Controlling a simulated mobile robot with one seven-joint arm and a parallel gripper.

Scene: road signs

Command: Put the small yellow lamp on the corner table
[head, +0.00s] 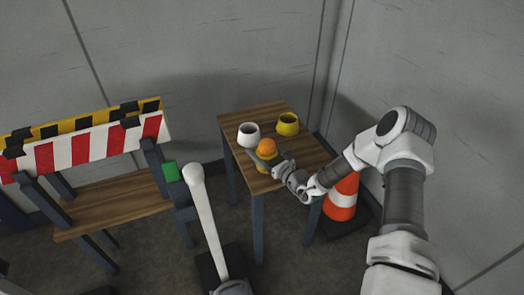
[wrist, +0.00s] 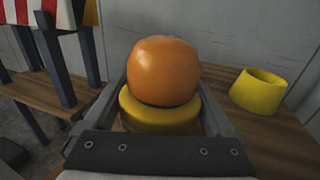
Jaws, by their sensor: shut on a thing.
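The small yellow lamp has an orange dome (head: 267,146) on a round yellow base (wrist: 150,112). In the wrist view the lamp stands upright between my fingers. My gripper (head: 267,157) is shut on the lamp's yellow base. The corner table (head: 285,152) has a wooden top and dark legs and stands against the walls. In the head view the lamp is over the tabletop, toward its front; whether its underside touches the wood is hidden.
An orange and white cone (head: 341,198) stands right of the table. A striped barrier (head: 90,140) with a wooden shelf is at left.

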